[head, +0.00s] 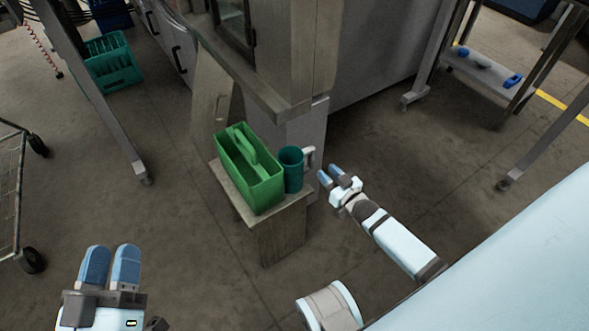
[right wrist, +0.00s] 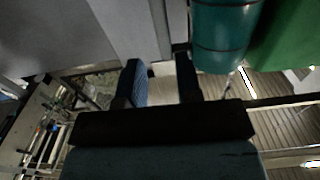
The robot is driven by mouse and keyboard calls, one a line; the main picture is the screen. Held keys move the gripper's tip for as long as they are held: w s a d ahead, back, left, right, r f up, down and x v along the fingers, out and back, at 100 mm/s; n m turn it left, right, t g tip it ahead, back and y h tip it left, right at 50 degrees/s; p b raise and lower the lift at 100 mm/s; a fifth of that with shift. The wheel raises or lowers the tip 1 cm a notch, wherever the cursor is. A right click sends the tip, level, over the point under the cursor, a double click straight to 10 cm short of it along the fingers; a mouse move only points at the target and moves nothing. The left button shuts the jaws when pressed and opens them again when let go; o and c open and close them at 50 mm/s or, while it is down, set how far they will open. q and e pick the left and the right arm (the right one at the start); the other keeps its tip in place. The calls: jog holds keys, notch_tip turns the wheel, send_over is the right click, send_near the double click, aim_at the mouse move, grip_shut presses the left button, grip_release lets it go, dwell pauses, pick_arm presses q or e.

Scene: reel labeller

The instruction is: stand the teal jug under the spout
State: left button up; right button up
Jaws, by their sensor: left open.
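The teal jug (head: 291,170) stands upright on a small wooden stand, with its pale handle (head: 309,157) pointing right. My right gripper (head: 329,175) is just right of the handle, its fingers apart. In the right wrist view, the jug (right wrist: 222,38) is at the top, beyond the right-hand finger of my right gripper (right wrist: 160,78). I cannot tell there whether the handle lies between the fingers. My left gripper (head: 111,263) is open and empty at the lower left, far from the jug. I cannot make out a spout.
A green caddy (head: 247,188) stands close left of the jug on the stand (head: 230,188). A grey cabinet (head: 280,65) rises behind. A wire trolley (head: 12,190) is at the left, a shelf rack (head: 490,76) at the upper right. The floor around the stand's front is clear.

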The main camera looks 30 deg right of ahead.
aim_at(313, 159)
jog(key=w, duration=0.3)
jog(key=shift+a+b, duration=0.1)
jog(key=shift+b, duration=0.2)
jog(key=w, duration=0.1)
jog(key=w+b, duration=0.1)
jog(key=w, duration=0.1)
jog(key=w+b, duration=0.1)
jog(key=shift+w+a, duration=0.15)
jog(key=shift+a, duration=0.25)
jog(key=shift+w+r, duration=0.1)
jog(key=shift+w, duration=0.45)
pick_arm(q)
jog(key=shift+g, duration=0.9)
jog(key=f, duration=0.5)
jog(key=shift+w+d, duration=0.15)
jog(key=shift+w, duration=0.2)
pick_arm(e)
grip_shut()
jog(key=shift+r, duration=0.1)
